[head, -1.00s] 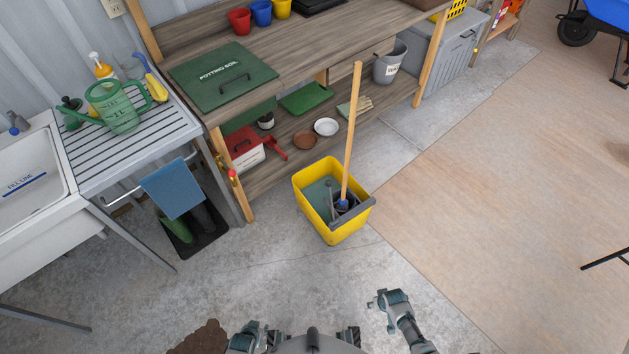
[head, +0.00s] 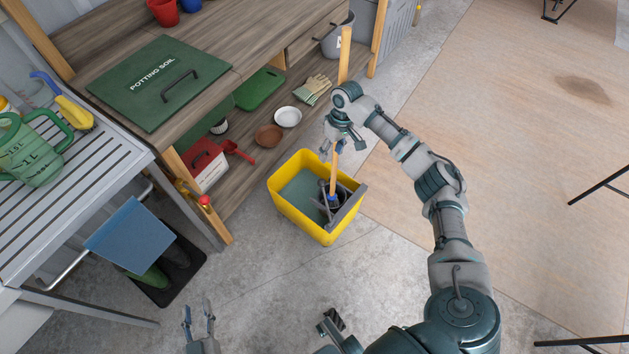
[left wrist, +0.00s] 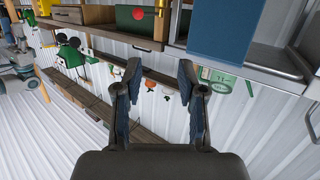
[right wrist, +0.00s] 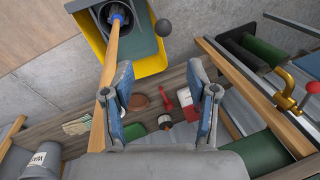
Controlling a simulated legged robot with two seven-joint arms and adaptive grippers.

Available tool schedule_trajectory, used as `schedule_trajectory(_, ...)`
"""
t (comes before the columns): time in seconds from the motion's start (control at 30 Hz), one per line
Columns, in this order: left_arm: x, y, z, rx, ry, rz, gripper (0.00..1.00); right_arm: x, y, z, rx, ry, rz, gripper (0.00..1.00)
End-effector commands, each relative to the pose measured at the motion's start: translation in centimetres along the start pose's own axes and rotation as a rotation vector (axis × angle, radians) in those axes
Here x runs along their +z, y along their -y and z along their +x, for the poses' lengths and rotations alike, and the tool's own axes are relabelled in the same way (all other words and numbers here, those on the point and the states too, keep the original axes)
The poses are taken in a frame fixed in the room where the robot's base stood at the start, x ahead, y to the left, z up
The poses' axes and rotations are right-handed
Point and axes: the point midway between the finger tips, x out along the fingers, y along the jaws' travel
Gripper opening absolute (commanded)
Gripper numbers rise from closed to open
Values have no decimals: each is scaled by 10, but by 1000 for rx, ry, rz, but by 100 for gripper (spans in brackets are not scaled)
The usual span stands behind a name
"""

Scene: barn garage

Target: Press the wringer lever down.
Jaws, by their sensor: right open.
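The yellow mop bucket (head: 290,213) stands on the concrete floor with a dark grey wringer (head: 347,208) at its right side. A wooden mop handle (head: 345,55) rises from the wringer. My right gripper (head: 343,152) is open above the bucket, close to the handle; the right wrist view shows the handle (right wrist: 110,50) beside its left finger, and I cannot tell whether they touch. My left gripper (head: 197,306) is open and empty, low at the front.
A wooden potting bench (head: 235,35) stands behind the bucket, with bowls, gloves and a red-and-white box on its lower shelf. A slatted metal stand (head: 90,190) with a blue cloth (head: 130,235) is at left.

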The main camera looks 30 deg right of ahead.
Motion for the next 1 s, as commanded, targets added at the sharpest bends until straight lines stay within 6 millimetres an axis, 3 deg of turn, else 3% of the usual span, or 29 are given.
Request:
schedule_trajectory(0.03, -2, 0, 2, 3, -42, -3, 40, 1, 0, 16, 1, 8, 0, 58)
schedule_trajectory(0.23, -33, -5, 3, 17, -283, -16, 40, 1, 1, 66, 1, 10, 0, 58)
schedule_trajectory(0.5, -73, -12, -16, 30, -607, -35, 40, 1, -1, 125, -2, 7, 0, 58)
schedule_trajectory(0.7, -90, -14, -32, 35, -770, -48, 40, 0, 0, 149, -1, 3, 0, 58)
schedule_trajectory(1.0, -98, -12, -41, 36, -835, -55, 40, 0, 2, 155, 1, 0, 0, 58)
